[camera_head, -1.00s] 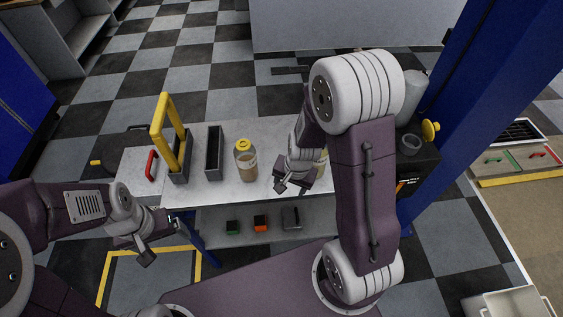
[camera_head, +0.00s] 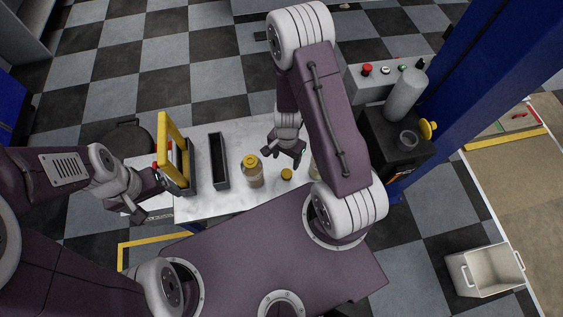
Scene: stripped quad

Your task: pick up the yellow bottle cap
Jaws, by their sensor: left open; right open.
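A small loose yellow bottle cap (camera_head: 286,174) lies on the light table, just right of a clear bottle (camera_head: 255,174) that wears its own yellow cap. Another bottle (camera_head: 314,169) stands to the right, mostly hidden by my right arm. My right gripper (camera_head: 285,160) is open and empty above the table, just beyond the loose cap in the picture. My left gripper (camera_head: 149,201) is open and empty near the table's left front end, well away from the cap.
A yellow-handled tool carrier (camera_head: 172,150) and a narrow black tray (camera_head: 219,160) stand left of the bottle. A dark machine (camera_head: 393,140) with a grey cylinder stands right. A white bin (camera_head: 485,270) is on the floor at right.

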